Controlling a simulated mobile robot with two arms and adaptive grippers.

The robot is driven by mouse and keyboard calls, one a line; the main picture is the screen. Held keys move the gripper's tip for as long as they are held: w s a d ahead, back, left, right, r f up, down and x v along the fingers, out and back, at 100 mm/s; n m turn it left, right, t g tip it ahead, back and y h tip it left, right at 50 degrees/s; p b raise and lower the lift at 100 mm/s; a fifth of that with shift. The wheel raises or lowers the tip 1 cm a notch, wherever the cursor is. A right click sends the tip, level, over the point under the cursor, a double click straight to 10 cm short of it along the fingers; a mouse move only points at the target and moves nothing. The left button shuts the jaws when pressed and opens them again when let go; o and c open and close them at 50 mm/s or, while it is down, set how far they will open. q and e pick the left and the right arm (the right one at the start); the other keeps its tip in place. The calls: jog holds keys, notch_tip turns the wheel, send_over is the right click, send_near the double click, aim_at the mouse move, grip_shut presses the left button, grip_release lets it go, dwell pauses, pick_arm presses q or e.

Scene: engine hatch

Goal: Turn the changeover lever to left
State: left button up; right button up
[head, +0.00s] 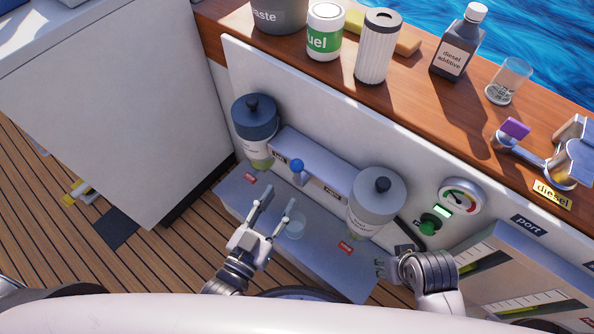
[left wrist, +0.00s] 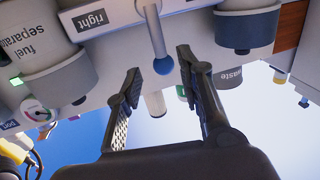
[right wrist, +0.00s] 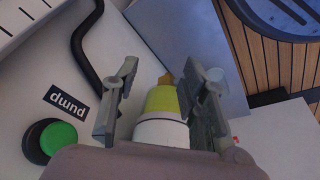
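The changeover lever (head: 297,166) has a blue ball knob on a grey shaft. It stands out from a grey panel (head: 318,172) between two fuel separators, and I cannot tell its exact setting. In the left wrist view the knob (left wrist: 163,66) appears between my fingers, beyond the tips. A "right" label (left wrist: 90,19) shows beside the shaft. My left gripper (head: 277,206) is open and empty, below the lever and apart from it. My right gripper (head: 380,267) is open and empty, low by the right separator (head: 376,204). That separator's yellow-green bottom (right wrist: 162,100) shows between its fingers.
The left separator (head: 255,128) flanks the panel. A clear cup (head: 295,225) stands on the grey ledge (head: 325,262) near my left fingers. A gauge (head: 460,198), a green pump knob (head: 429,224) and a black hose are at right. Bottles and cans stand on the wooden shelf (head: 425,75).

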aim_at(295, 175)
pick_arm(q)
jog(key=b+x, duration=0.1)
jog(key=x, duration=0.8)
jog(key=shift+w+d, duration=0.15)
jog(key=shift+w, duration=0.1)
pick_arm(e)
jog(key=v, duration=0.5)
jog(key=shift+w, duration=0.2)
pick_arm(q)
jog(key=shift+c, duration=0.2)
grip_shut()
